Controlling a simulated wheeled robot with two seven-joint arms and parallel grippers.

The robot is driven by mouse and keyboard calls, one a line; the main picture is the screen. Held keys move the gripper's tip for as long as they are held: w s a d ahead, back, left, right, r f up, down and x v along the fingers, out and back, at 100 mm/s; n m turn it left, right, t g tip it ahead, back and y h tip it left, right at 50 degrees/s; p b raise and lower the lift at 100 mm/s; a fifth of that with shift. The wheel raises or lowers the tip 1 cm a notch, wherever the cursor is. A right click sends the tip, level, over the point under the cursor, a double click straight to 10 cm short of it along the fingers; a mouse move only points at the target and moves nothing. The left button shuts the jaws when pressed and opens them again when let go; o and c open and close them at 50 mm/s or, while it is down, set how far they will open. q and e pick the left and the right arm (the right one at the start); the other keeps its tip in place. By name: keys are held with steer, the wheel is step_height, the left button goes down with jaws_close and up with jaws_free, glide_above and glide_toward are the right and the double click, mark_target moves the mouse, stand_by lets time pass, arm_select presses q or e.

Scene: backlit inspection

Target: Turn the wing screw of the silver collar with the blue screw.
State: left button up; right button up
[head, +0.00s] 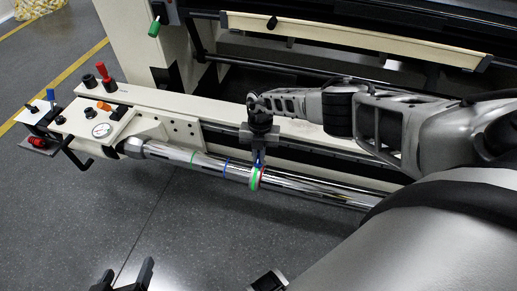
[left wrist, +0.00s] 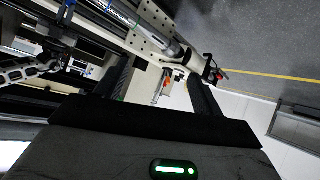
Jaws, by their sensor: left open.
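A polished shaft (head: 310,187) runs along the front of a cream machine. Around it sit a green ring (head: 193,157), a blue ring (head: 225,170) and, farther right, a green ring (head: 254,180) close beside a red one (head: 262,176). My right gripper (head: 258,157) points down at this green and red pair. A small blue part shows at its fingertips, perhaps the blue screw; the silver collar's body is hard to make out. Whether the fingers touch it is unclear. My left gripper (head: 125,277) is open and empty over the floor; its fingers also show in the left wrist view (left wrist: 160,67).
A cream control end (head: 100,125) with a gauge, black knobs, a red knob (head: 101,69) and an orange knob stands left of the shaft. A green-handled lever (head: 154,29) is behind. Open grey floor lies in front.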

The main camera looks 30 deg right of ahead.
arm_select(q)
steer(key=shift+d, duration=0.1)
arm_select(e)
steer(key=o, duration=0.4)
steer(key=shift+o, duration=0.2)
arm_select(q)
step_height(320, 180, up, 9)
steer(key=a+t+p, duration=0.1)
steer(key=a+p, duration=0.1)
steer(key=p, duration=0.3)
steer(key=shift+s+t+y+p, duration=0.3)
steer(key=shift+s+t+p, duration=0.05)
steer(key=shift+t+p, duration=0.05)
arm_select(e)
step_height(320, 180, up, 16)
steer(key=w+d, duration=0.2)
steer(key=shift+f, duration=0.15)
